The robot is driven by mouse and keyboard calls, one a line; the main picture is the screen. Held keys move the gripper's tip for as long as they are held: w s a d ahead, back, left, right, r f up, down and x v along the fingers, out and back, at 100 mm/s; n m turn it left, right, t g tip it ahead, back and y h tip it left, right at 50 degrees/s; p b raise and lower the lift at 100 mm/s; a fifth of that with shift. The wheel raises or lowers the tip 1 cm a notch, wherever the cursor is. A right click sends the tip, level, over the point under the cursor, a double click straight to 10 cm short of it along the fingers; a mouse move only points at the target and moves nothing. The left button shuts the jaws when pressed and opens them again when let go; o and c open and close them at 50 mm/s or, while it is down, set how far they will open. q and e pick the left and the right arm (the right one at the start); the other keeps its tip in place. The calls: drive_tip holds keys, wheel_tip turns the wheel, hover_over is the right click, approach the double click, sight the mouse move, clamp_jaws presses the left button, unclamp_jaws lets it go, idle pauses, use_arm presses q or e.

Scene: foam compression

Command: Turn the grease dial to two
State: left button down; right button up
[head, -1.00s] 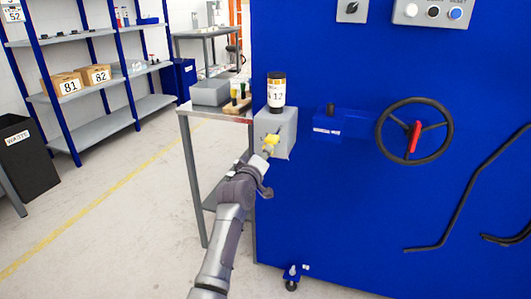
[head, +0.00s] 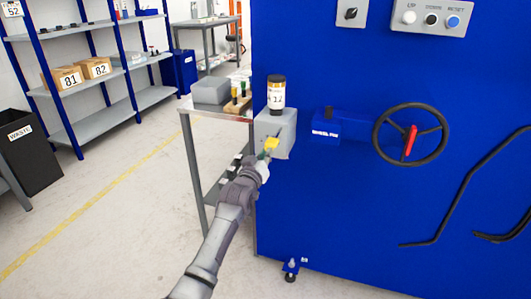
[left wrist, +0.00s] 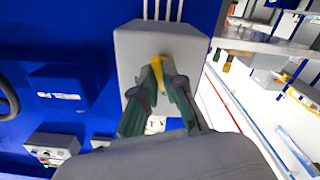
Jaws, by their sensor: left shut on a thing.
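The grease unit is a grey box (head: 284,122) on the left edge of the blue machine, with a dark-capped bottle (head: 277,98) on top. Its yellow dial (head: 272,144) is on the front of the box. My left gripper (head: 268,153) is shut on the yellow dial. In the left wrist view, the two dark green fingers (left wrist: 161,78) close on the dial (left wrist: 158,64) against the grey box (left wrist: 190,45). The fingers hide part of the dial, and its setting cannot be read. My right gripper is not in view.
A handwheel (head: 411,134) with a red handle and a blue block (head: 340,125) are right of the box. A metal side table (head: 205,113) with a grey bin (head: 211,90) stands close to its left.

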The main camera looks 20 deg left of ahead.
use_arm(q)
drive_tip(key=shift+f, duration=0.1)
idle(0.4)
drive_tip(key=c, duration=1.2)
unclamp_jaws()
drive_tip(key=shift+c, duration=0.2)
drive_tip(key=shift+s, duration=0.1)
drive_tip(key=s, duration=1.1)
drive_tip(key=shift+s+a, duration=0.2)
drive_tip(key=shift+s, duration=0.2)
